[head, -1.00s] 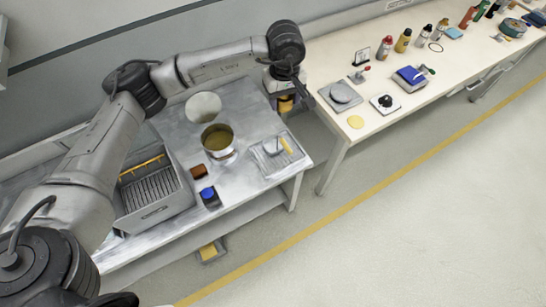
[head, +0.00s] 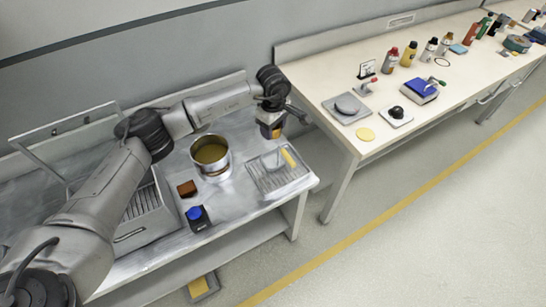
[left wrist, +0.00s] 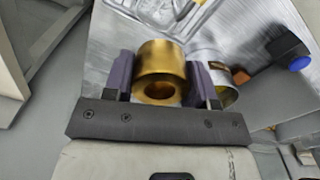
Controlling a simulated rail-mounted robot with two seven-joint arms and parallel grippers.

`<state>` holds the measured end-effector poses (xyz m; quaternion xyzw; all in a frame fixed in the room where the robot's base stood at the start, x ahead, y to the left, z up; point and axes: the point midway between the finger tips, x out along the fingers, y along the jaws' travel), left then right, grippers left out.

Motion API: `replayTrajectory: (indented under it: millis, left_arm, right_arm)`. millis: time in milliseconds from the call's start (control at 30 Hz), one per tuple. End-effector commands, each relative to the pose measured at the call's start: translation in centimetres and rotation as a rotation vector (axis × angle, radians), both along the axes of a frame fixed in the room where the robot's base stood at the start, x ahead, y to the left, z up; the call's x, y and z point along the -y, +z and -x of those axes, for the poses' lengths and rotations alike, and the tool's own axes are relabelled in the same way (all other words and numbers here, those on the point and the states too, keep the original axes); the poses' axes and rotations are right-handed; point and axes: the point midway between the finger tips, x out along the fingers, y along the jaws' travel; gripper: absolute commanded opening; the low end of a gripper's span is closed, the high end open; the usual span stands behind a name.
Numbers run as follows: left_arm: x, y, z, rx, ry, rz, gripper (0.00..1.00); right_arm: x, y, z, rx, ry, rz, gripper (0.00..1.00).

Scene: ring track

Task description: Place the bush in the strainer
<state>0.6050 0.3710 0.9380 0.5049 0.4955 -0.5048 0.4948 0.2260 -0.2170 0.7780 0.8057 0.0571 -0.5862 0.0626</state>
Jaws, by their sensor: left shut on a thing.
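The bush is a thick brass ring with a round bore (left wrist: 161,72). My left gripper (head: 271,131) is shut on it, with one dark finger on each side. In the head view the gripper is above the back right of the metal bench, and the bush is partly hidden there. A shallow wire-mesh tray (head: 265,181), which looks like the strainer, lies on the bench below and in front of the gripper. A yellow-handled tool lies on it. The bush is apart from the tray. My right gripper is in neither view.
A metal pot (head: 211,172) of yellowish liquid stands left of the tray. A brown block (head: 187,189) and a blue-topped dark item (head: 197,218) sit near the front. A ribbed metal box (head: 150,215) stands at left. A cream table (head: 350,140) with tools is across a gap.

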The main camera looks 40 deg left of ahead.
Motion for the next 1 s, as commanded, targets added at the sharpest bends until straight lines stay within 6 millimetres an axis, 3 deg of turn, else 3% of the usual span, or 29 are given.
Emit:
replayTrajectory:
  millis: [100,300,667,1000]
  left_arm:
    - [0.0,-3.0,0.0,-0.002,0.001,0.001,0.09]
    - [0.0,-6.2,0.0,0.000,-0.001,0.002,0.09]
    - [0.0,-8.0,0.0,0.001,0.000,0.000,0.09]
    - [0.0,-12.3,0.0,0.001,-0.001,0.001,0.09]
  right_arm:
    - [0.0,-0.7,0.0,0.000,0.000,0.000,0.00]
    - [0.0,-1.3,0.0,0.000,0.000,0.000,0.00]
    - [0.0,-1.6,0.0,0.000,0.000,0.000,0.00]
    - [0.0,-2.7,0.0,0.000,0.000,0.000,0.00]
